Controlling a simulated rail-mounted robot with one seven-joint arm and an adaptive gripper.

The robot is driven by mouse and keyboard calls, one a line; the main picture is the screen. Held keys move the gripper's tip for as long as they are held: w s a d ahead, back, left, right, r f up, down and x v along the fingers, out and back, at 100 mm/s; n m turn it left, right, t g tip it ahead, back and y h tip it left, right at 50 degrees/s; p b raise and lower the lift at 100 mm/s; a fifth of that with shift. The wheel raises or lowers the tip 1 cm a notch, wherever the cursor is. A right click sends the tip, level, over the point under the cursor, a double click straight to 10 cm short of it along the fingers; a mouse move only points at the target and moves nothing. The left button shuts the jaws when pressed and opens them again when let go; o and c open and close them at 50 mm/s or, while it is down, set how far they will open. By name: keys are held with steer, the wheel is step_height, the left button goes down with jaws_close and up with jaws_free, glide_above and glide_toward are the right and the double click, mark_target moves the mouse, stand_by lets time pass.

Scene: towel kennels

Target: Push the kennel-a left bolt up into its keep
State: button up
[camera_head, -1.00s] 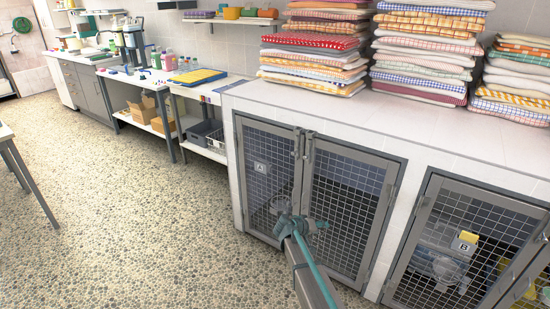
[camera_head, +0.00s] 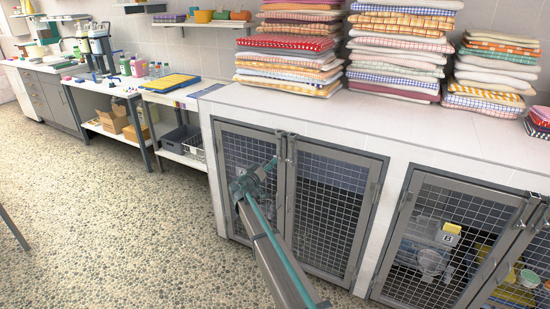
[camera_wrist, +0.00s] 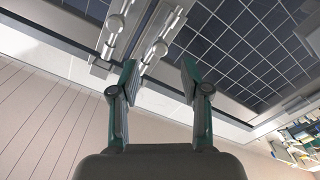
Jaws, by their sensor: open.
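The kennel-a double doors (camera_head: 335,205) are shut, with two upright grey bolts side by side at the top of their meeting frames. The left bolt (camera_head: 281,147) is just beyond my gripper (camera_head: 270,165) in the head view. The right bolt (camera_head: 291,150) is beside it. In the wrist view, which looks upside down, one bolt (camera_wrist: 160,42) lies ahead between the open fingers (camera_wrist: 157,75), and the other bolt (camera_wrist: 116,28) is left of it. My gripper is open and empty. I cannot tell whether a finger touches a bolt.
Kennel B (camera_head: 435,235), with a yellow-tagged label, is to the right. Folded towel stacks (camera_head: 290,50) stand on the white counter (camera_head: 300,115) above the doors. A bench (camera_head: 180,97) with bins is at left. The pebbled floor (camera_head: 130,220) is open.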

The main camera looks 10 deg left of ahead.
mark_target(275, 156)
steer(key=p+x, duration=0.1)
steer(key=x, duration=0.5)
steer(key=shift+w+d, duration=0.15)
steer(key=shift+w, duration=0.2)
jaws_close()
